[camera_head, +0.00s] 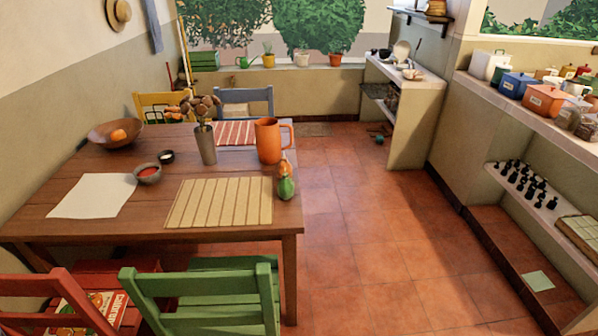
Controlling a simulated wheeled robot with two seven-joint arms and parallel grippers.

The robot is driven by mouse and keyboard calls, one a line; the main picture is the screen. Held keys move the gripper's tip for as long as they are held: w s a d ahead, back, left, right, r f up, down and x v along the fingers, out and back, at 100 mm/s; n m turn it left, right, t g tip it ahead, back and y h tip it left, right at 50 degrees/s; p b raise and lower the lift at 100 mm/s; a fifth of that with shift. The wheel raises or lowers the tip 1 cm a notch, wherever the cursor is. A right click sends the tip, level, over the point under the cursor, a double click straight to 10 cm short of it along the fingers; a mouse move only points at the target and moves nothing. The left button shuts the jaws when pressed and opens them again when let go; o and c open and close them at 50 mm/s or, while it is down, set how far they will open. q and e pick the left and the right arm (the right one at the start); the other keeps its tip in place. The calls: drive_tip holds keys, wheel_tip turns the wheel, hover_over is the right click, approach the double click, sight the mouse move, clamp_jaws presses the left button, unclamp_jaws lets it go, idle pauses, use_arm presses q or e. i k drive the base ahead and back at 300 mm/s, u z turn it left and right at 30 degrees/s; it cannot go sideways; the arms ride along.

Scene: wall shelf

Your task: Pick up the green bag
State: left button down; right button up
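I cannot make out a clear green bag. A printed bag or packet with green and orange on it (106,308) lies on the red chair at the lower left, partly hidden by the chair back. A pale green flat square (538,281) lies on the low ledge at the right. A green box-like thing (204,61) stands on the far ledge at the back left. Neither of my grippers is in view.
A wooden table (60,225) fills the left, with an orange pitcher (268,141), a vase (206,145) and bowls. A green chair (205,303) stands in front. A shelf (555,130) with pots runs along the right. The tiled floor (370,240) between is mostly clear.

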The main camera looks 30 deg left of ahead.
sight(285, 187)
drive_tip(key=u, duration=0.8)
drive_tip(key=i, duration=1.05)
drive_tip(key=u, duration=1.05)
